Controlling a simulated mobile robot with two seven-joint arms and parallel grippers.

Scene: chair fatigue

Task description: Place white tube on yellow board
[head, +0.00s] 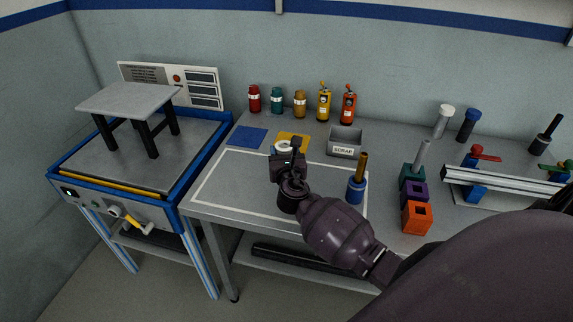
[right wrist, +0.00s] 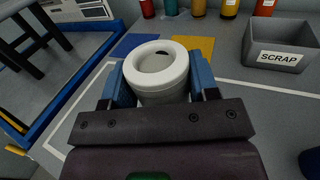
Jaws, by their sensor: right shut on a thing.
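My right gripper (head: 287,155) is shut on a white tube (head: 281,147), a short, round piece with a hollow top. In the right wrist view the white tube (right wrist: 157,70) stands between the two blue fingers. The yellow board (head: 304,138) is a flat square on the table just beyond the tube. It also shows in the right wrist view (right wrist: 203,46), behind and right of the tube, which overlaps its view. Whether the tube touches the table or hangs above it I cannot tell. My left gripper is not in view.
A blue board (head: 247,136) lies left of the yellow one. A grey scrap bin (head: 345,143) stands to the right. Several coloured bottles (head: 300,103) line the back. A blue holder (head: 355,190) with a brown rod stands right of my gripper. The white-outlined table area (head: 235,180) is clear on the left.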

